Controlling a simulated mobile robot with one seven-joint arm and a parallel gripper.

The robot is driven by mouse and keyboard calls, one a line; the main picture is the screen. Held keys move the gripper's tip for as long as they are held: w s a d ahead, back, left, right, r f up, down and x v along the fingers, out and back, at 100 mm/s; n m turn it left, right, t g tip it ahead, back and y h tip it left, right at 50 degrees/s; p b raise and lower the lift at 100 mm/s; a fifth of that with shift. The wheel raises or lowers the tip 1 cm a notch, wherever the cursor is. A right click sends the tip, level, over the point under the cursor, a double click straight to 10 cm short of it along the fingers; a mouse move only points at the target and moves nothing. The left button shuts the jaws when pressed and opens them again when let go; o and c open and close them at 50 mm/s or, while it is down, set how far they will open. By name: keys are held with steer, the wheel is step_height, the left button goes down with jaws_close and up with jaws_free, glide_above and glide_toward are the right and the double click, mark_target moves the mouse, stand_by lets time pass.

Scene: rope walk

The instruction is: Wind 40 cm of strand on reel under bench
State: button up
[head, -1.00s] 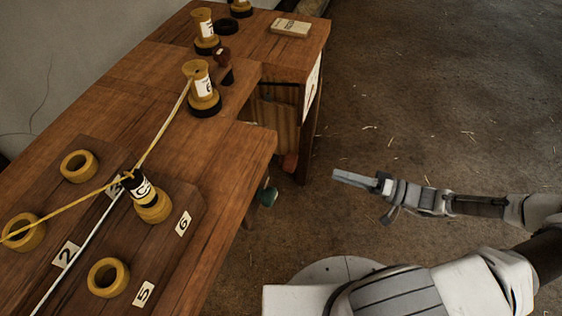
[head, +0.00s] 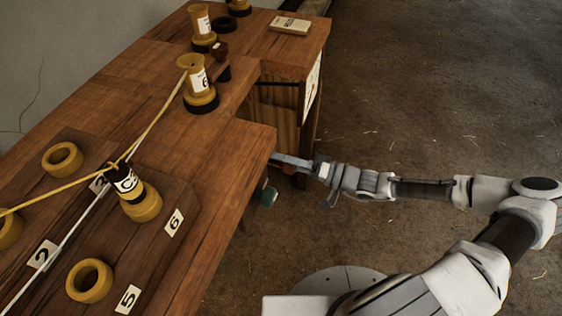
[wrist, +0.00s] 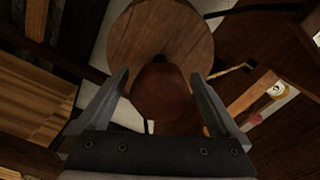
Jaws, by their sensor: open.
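In the wrist view a round wooden disc (wrist: 150,28), apparently the reel's face, lies straight ahead beneath the bench. A rounded red-brown knob (wrist: 160,92) stands in front of it, between my gripper's (wrist: 160,78) spread fingers. The fingers lie either side of the knob, with no clear contact. In the head view my gripper (head: 276,158) reaches to the bench's (head: 215,160) right edge, and the reel is hidden below the top. A yellow strand (head: 155,120) runs over the bench from a yellow spool (head: 193,70) to a black-topped post (head: 125,180).
Yellow rings (head: 90,280) and a white cord (head: 55,250) lie on the bench. The floor at right is open.

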steer(key=shift+w+a, duration=0.15)
steer(key=shift+a, duration=0.25)
steer(key=shift+c, duration=0.2)
steer(key=c, duration=1.3)
steer(key=shift+c, duration=0.2)
steer(key=shift+r+p, duration=0.1)
steer(key=shift+p, duration=0.2)
